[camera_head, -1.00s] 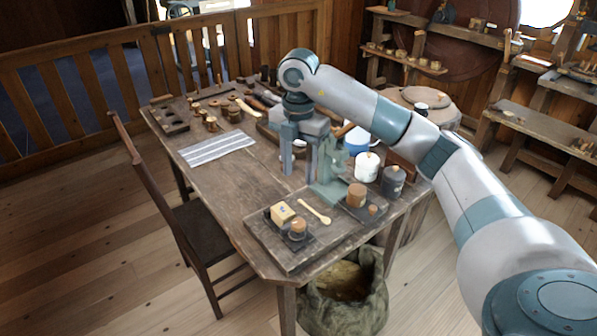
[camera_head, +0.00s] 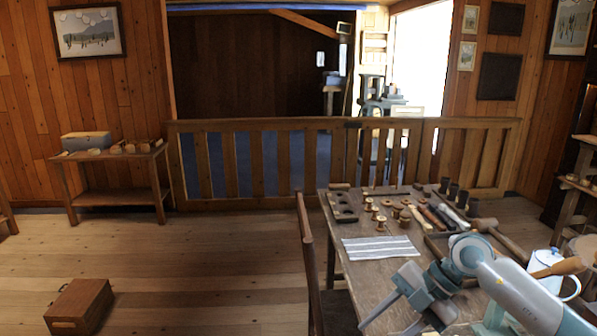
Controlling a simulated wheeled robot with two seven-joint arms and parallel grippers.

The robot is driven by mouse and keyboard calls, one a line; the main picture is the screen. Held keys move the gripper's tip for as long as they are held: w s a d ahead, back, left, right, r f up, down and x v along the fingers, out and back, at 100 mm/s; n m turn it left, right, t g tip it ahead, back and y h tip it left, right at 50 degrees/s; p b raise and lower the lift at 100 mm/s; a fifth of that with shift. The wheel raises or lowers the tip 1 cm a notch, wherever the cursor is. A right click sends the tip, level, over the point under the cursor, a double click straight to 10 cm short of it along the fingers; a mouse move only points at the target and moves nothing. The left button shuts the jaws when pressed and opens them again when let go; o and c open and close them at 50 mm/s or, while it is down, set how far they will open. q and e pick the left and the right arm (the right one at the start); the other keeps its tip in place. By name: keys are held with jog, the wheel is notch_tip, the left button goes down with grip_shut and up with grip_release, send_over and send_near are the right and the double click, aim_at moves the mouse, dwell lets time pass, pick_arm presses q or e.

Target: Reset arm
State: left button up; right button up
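My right arm comes in from the lower right, and its gripper (camera_head: 390,322) hangs over the near part of the wooden table (camera_head: 345,265). Its two fingers point down and left with a gap between them, and I see nothing held. The lower fingertips are near the picture's bottom edge. My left gripper is not in view. Several turned wooden spools (camera_head: 381,224) stand at the back of the table, beyond and apart from the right gripper.
A striped cloth (camera_head: 380,248) lies left of the arm. A mallet (camera_head: 494,232) and a white mug (camera_head: 548,268) are on the right. A chair (camera_head: 307,255) stands at the table's left side. A wooden case (camera_head: 80,307) is on the floor; floor between is clear.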

jog(key=s+a+r+t+y, duration=0.4)
jog(key=a+r+y, duration=0.75)
jog(key=a, duration=0.25)
jog(key=w+d+f+m+t+h, duration=0.2)
jog(key=d+m+t+h, duration=0.35)
jog(key=m+t, duration=0.35)
jog(key=w+d+f+m+t+h, duration=0.1)
jog(key=w+d+m+t+h, duration=0.2)
jog(key=d+m+t+h, duration=0.45)
jog(key=s+d+f+m+g+h, duration=0.25)
jog(key=f+m, duration=0.25)
jog(key=f, duration=0.3)
jog(key=s+d+f+m+g+h, duration=0.2)
jog(key=s+d+f+m+h, duration=0.15)
jog(key=f, duration=0.45)
jog(key=s+f+g, duration=0.6)
jog(key=s+f, duration=0.4)
jog(key=s, duration=0.3)
jog(key=s+f+g, duration=0.7)
jog(key=s+f, duration=0.2)
jog(key=s, duration=0.4)
notch_tip(320, 180, down, 26)
jog(key=s+d+f, duration=0.1)
jog(key=s+f, duration=1.2)
jog(key=f, duration=0.5)
jog(key=shift+s+f+y, duration=0.15)
jog(key=shift+s+y, duration=0.15)
jog(key=shift+y, duration=0.05)
